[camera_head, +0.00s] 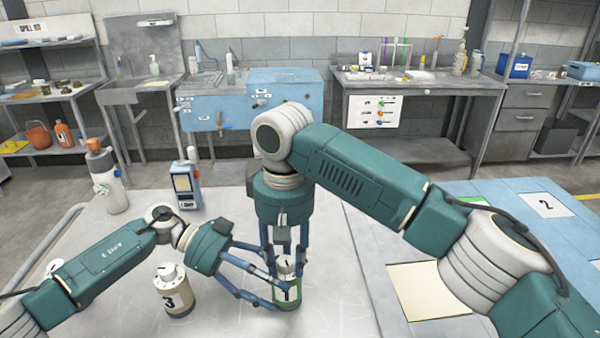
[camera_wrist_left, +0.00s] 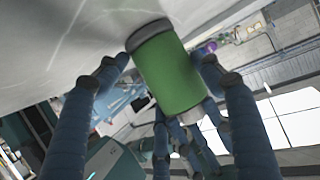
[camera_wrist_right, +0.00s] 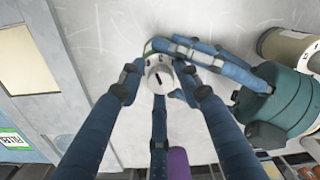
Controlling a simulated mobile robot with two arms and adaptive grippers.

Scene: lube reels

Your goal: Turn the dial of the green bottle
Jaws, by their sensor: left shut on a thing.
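The green bottle (camera_head: 292,304) stands on the pale table in the head view, partly hidden by fingers. In the left wrist view its green side (camera_wrist_left: 172,75) lies between the fingers of my left gripper (camera_wrist_left: 160,72), which is shut on it from the side. My left gripper also shows low in the head view (camera_head: 276,292). The bottle's round pale dial (camera_wrist_right: 160,80) with a dark slot shows in the right wrist view. My right gripper (camera_wrist_right: 159,77) points down over the dial, its fingers spread around it with gaps visible. It also shows in the head view (camera_head: 284,262).
A cream bottle marked 3 (camera_head: 175,292) stands left of the green bottle, near my left arm. A blue device (camera_head: 186,185) and a white bottle (camera_head: 108,182) stand farther back. A blue panel with a beige square (camera_head: 434,291) is at the right. The front middle table is clear.

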